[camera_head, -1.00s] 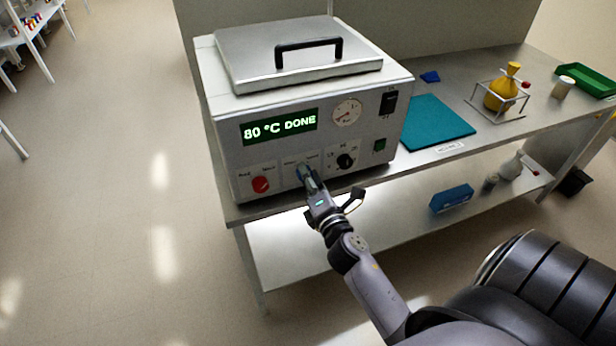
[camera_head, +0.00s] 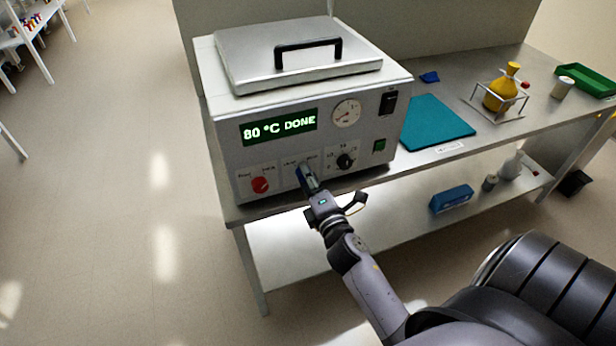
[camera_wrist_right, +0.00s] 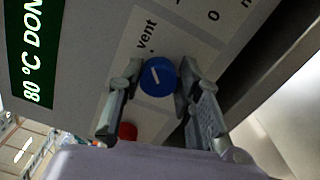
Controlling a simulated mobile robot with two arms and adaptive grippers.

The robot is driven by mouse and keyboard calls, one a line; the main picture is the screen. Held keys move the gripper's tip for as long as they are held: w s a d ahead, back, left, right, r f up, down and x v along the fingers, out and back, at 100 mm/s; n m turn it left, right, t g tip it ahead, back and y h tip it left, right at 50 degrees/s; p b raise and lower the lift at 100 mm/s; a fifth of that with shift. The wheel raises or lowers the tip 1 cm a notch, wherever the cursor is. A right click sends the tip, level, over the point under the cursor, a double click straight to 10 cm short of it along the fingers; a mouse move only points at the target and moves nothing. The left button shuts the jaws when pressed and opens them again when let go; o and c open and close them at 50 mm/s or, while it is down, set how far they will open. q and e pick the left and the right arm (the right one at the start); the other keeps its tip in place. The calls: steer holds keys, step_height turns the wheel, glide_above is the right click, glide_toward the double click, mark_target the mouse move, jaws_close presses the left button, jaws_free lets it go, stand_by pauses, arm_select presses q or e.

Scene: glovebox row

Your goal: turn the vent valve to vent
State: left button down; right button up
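The vent valve is a blue round knob (camera_wrist_right: 158,77) on the heated box's (camera_head: 215,150) front panel, with a short slanted white line on its face. The printed word "vent" shows beside it in the wrist view; the other label is mostly hidden behind a finger. My right gripper (camera_wrist_right: 159,82) has one finger on each side of the knob, closed up against it. In the head view my right gripper (camera_head: 308,178) reaches the panel and hides most of the knob. My left gripper is in neither view.
A red knob (camera_head: 260,185) sits left of the valve and a black dial (camera_head: 346,161) right of it. The display (camera_head: 279,126) reads "80 °C DONE". A teal mat (camera_head: 437,122) and a yellow flask (camera_head: 502,88) stand right on the bench.

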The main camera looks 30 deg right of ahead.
steer(key=o, duration=0.4)
steer(key=shift+v, duration=3.75)
